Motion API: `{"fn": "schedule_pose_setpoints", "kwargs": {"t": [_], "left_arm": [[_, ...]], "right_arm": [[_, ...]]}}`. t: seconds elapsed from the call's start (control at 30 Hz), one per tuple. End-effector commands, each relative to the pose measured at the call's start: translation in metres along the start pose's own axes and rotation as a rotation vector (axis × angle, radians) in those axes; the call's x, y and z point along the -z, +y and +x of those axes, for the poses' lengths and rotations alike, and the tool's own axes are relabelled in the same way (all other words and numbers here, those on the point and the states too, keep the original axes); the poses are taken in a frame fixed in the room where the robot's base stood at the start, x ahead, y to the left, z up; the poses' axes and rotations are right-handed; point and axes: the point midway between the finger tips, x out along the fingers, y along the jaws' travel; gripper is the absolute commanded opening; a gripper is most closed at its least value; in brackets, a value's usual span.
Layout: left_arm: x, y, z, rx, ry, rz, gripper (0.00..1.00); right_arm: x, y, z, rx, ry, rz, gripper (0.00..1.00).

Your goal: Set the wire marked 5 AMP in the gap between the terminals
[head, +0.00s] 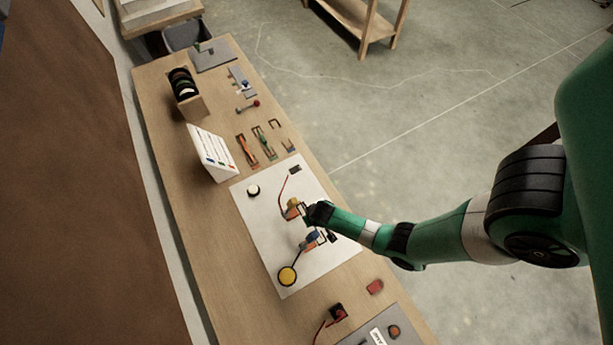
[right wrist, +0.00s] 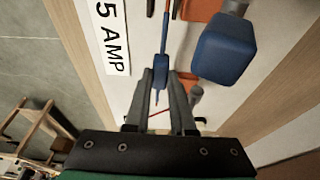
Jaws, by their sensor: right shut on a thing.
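My right gripper (head: 318,212) is over the white board, by an orange-and-yellow terminal block (head: 292,208). A second terminal block, blue and orange (head: 312,240), sits just below it in the head view. In the right wrist view the fingers of my right gripper (right wrist: 161,78) are shut on a slim blue piece of the wire (right wrist: 161,62). A white label reading 5 AMP (right wrist: 110,36) shows left of the wire; I cannot tell how it is attached. A large blue block (right wrist: 224,50) stands to the right of the fingers. The gap itself is hidden by my gripper. My left gripper is not in view.
The white board (head: 262,225) also carries a yellow disc (head: 287,276) and a white round piece (head: 253,190). A slanted white card (head: 212,152), coloured wires in holders (head: 263,142) and a spool box (head: 186,95) stand further up the bench.

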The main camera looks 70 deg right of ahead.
Motion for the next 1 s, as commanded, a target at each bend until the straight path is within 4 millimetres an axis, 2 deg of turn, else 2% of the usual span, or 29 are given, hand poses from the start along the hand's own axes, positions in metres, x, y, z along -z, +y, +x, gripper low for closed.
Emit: {"fn": "schedule_pose_setpoints", "kwargs": {"t": [0.17,0.47,0.87,0.9,1.0], "left_arm": [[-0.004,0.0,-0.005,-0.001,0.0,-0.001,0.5],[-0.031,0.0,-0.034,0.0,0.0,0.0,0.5],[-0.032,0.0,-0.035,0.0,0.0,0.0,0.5],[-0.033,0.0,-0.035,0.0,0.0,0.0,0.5],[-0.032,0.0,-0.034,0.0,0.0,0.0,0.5]], "right_arm": [[-0.002,0.0,0.006,0.0,0.0,0.0,0.0],[-0.013,0.0,0.048,0.0,0.0,0.0,0.0],[-0.014,0.0,0.052,0.0,0.0,0.0,0.0],[-0.014,0.0,0.052,0.0,0.0,0.0,0.24],[-0.014,0.0,0.051,0.0,0.0,0.0,0.42]]}}
